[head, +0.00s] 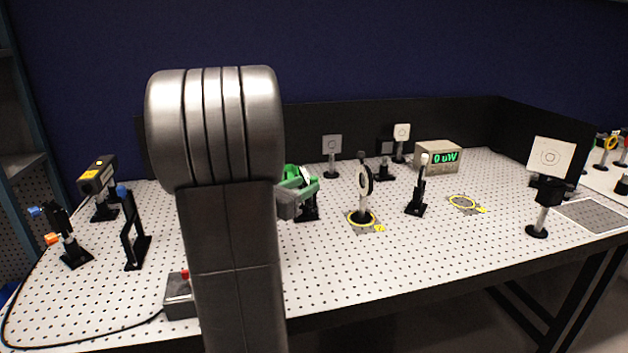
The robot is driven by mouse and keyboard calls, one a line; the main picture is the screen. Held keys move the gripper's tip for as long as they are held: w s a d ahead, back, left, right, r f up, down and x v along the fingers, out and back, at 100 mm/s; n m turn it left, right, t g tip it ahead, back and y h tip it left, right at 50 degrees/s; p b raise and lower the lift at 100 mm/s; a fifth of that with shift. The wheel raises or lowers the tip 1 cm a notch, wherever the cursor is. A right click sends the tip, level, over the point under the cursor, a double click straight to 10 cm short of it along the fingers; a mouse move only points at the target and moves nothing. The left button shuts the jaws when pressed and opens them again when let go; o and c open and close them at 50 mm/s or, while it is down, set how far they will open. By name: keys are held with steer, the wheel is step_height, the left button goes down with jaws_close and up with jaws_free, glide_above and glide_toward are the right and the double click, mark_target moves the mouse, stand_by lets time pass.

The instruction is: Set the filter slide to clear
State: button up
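My arm stands in the foreground of the head view and covers the left middle of the bench. A dark grey block, which looks like part of my gripper (289,203), shows at the arm's right edge; its fingertips cannot be made out. A green part (299,181) is right beside it, above a black mount (308,210) on the bench. I cannot tell whether this green part is the filter slide or whether my gripper touches it. No filter slide setting can be read.
The perforated bench (400,255) holds a ring mount (364,182) in a yellow circle, a post mount (419,186), a meter (438,157) reading 0 uW, and a white target (550,157). A laser-like box (98,175) and a control box (179,297) are left. An empty yellow circle (463,202) lies right.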

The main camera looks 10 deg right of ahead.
mark_target(314, 177)
steer(key=shift+x, duration=2.15)
jaws_close()
steer(key=shift+w, duration=0.15)
